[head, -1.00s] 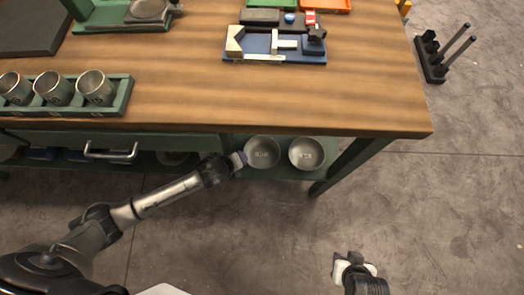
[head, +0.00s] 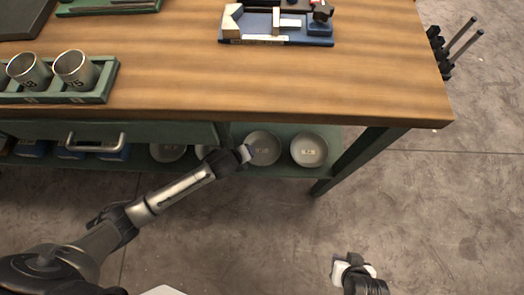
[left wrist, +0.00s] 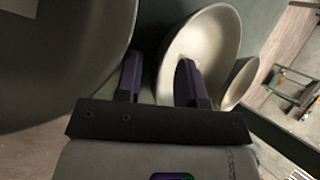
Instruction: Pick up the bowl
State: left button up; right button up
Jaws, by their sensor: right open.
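A grey metal bowl (head: 265,149) sits on the low shelf under the table. My left gripper (head: 247,153) is at its left rim. In the left wrist view this bowl (left wrist: 218,42) has its near wall between the two fingers of the left gripper (left wrist: 160,82). The fingers are apart; one finger lies over the inside of the bowl and the other is outside. Whether either finger touches the wall is unclear. My right gripper (head: 352,269) is open and empty over the floor at the lower right.
A second bowl (head: 309,149) stands to the right, near the table leg (head: 345,167). More bowls (head: 168,152) are on the shelf to the left, partly hidden. The tabletop edge (head: 300,118) overhangs the shelf. A drawer handle (head: 95,143) juts out on the left.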

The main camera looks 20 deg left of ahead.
pick_arm(q)
grip_shut()
jog(key=shift+r, duration=0.1)
dwell(0.5)
